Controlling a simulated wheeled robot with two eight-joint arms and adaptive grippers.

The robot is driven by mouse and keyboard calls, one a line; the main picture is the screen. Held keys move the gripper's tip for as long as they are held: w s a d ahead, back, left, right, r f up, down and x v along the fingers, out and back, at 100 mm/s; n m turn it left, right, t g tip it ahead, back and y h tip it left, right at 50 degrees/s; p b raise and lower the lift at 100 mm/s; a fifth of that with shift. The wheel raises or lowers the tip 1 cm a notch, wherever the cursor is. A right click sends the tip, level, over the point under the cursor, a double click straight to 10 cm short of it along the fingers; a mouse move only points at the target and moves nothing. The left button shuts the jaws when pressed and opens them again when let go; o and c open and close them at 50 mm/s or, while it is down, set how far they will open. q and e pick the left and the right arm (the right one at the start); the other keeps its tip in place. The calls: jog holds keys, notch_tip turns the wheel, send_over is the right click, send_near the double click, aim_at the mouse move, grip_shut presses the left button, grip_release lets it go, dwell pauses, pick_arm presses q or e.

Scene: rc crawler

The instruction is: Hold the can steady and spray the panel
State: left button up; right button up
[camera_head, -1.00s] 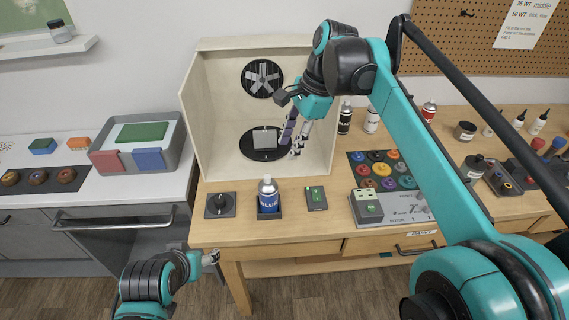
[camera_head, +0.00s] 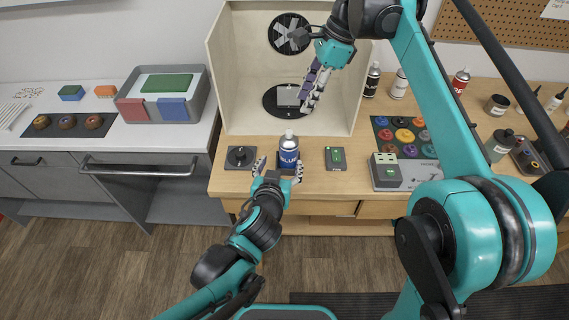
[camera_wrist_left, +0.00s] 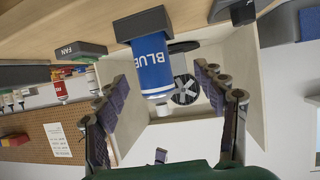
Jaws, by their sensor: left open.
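The blue spray can (camera_head: 289,147), labelled BLUE, stands upright in a black holder at the front of the table. It also shows in the left wrist view (camera_wrist_left: 152,68), upside down, with the holder (camera_wrist_left: 143,23) at its foot. My left gripper (camera_head: 278,170) is open, its fingers to either side of the can's near side; contact is not visible. In the left wrist view its fingers (camera_wrist_left: 165,112) are wide apart. The grey panel (camera_head: 287,94) stands on a black turntable inside the pale booth. My right gripper (camera_head: 312,103) hangs in front of the booth, beside the panel; its finger gap is unclear.
A black knob (camera_head: 240,157) is left of the can, a dark box with a green top (camera_head: 335,158) right of it. The booth (camera_head: 232,85) has a fan (camera_head: 290,34) at the back. Colored jar lids (camera_head: 402,136) and bottles stand to the right.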

aim_at(289, 152)
pick_arm(q)
jog(key=shift+w+d, duration=0.25)
jog(key=shift+d, duration=0.4)
jog(key=shift+x, duration=3.65)
jog(key=c, duration=1.4)
pick_arm(e)
grip_shut()
